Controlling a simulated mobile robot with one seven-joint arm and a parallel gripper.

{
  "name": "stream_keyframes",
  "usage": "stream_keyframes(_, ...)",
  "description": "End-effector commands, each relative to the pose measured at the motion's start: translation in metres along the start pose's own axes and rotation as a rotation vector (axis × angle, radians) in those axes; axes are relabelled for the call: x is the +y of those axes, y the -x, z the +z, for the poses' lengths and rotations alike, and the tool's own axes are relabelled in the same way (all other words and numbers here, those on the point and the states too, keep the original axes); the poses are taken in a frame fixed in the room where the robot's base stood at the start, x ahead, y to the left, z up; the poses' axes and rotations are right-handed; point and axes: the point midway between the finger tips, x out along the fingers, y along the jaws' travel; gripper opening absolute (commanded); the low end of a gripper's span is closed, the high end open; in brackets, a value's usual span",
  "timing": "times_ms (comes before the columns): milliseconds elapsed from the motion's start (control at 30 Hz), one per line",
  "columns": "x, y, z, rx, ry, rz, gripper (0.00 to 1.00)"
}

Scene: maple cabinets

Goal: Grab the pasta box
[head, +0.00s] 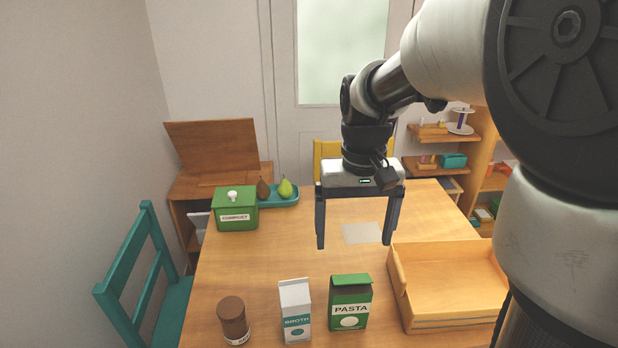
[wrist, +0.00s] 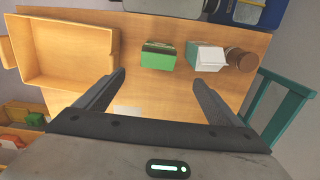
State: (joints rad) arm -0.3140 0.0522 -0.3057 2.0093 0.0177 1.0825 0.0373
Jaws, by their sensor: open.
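The pasta box (head: 350,303) is green with a white label and stands upright near the front of the wooden table, between a broth carton and a yellow tray. In the wrist view the pasta box (wrist: 158,56) shows from above, ahead of the fingers and roughly between their lines. My gripper (head: 352,244) is open and empty, above the table and farther back than the box. Its two spread fingers also show in the wrist view (wrist: 158,76). Nothing touches the box from my gripper.
The broth carton (head: 295,310) and a brown jar (head: 233,320) stand left of the box. The yellow tray (head: 450,318) is close on its right. A green compost bin (head: 236,211) and a teal tray (head: 284,202) with pears are at the back left. The table's middle is mostly clear.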

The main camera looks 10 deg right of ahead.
Motion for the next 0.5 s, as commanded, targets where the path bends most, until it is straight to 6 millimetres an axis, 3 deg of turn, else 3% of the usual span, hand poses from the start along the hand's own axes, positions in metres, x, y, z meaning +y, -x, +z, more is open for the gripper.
stream_keyframes(500, 0.000, -0.104, 0.002, -0.004, 0.001, 0.001, 0.88)
